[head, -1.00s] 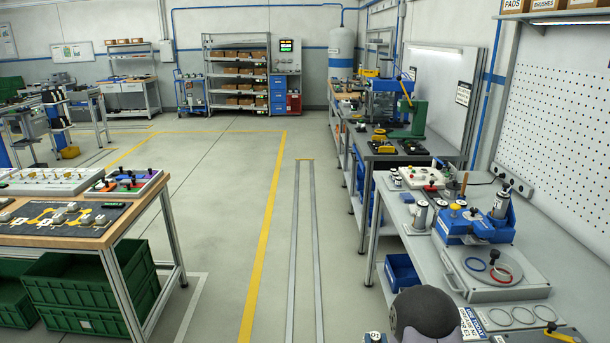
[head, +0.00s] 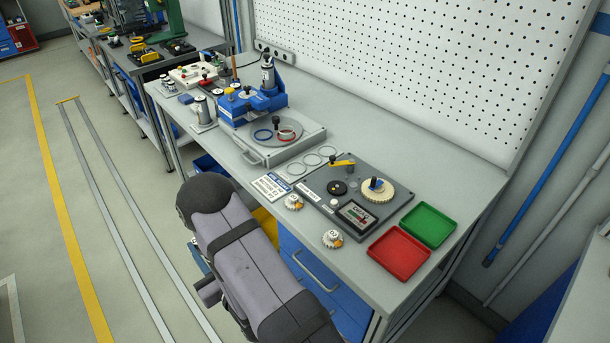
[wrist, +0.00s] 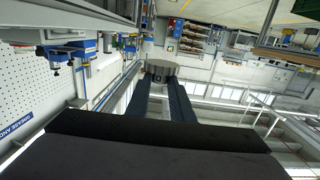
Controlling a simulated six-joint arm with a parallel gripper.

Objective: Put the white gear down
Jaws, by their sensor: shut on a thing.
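My gripper (wrist: 161,84) shows in the wrist view as two long dark fingers. They are shut on the white gear (wrist: 162,67), a round piece with a ridged rim that looks grey in the shade. The gear is held at the fingertips, away from any surface. The gripper and held gear cannot be made out in the head view, where my dark padded arm fills the lower middle. A grey fixture plate (head: 316,192) on the bench carries a cream gear (head: 377,190), a small black gear (head: 339,187) and a yellow-handled lever (head: 342,163).
A red tray (head: 400,254) and a green tray (head: 428,225) sit empty at the bench's near right. Two small white ridged pieces (head: 293,201) (head: 332,239) lie along the front edge. A blue press (head: 252,103) stands farther left. Bare bench lies behind the plate.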

